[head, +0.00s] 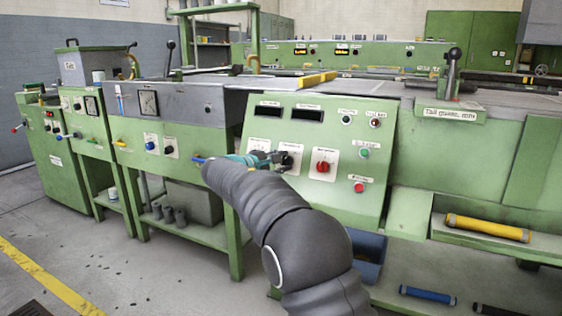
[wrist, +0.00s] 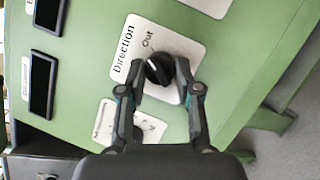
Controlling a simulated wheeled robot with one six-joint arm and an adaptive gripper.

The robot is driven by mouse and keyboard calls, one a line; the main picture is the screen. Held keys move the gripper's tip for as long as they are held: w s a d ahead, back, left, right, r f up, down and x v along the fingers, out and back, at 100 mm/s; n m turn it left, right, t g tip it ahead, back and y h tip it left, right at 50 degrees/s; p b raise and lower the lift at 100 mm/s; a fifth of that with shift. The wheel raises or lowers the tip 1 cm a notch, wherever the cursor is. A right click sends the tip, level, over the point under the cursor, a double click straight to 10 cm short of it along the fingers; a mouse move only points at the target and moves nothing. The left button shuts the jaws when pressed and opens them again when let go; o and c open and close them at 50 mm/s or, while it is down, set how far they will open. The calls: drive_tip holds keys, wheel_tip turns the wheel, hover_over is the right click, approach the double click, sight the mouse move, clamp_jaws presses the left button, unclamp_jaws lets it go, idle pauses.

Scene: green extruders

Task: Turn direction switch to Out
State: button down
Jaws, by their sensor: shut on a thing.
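The direction switch is a black rotary knob (wrist: 159,70) with a white pointer line, on a white plate (wrist: 190,47) labelled "Direction" and "Out" in the wrist view. My gripper (wrist: 160,80) is shut on the knob, with one finger on each side of it. In the head view my gripper (head: 283,158) is at the sloped green control panel (head: 257,131), left of a red knob. The arm and gripper partly hide the switch there.
A red knob (head: 323,167) sits just right of the switch. Green (head: 364,153) and red (head: 359,187) buttons lie further right on the panel. Two dark displays (wrist: 46,86) are near the switch. A lever (head: 451,75) stands on the bench to the right.

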drive_tip(key=shift+a+r+m, duration=0.1)
drive_tip(key=shift+m, duration=0.8)
drive_tip(key=shift+g+p, duration=0.3)
drive_tip(key=shift+g, duration=0.1)
drive_tip(key=c, duration=0.8)
unclamp_jaws()
drive_tip(key=v, duration=1.2)
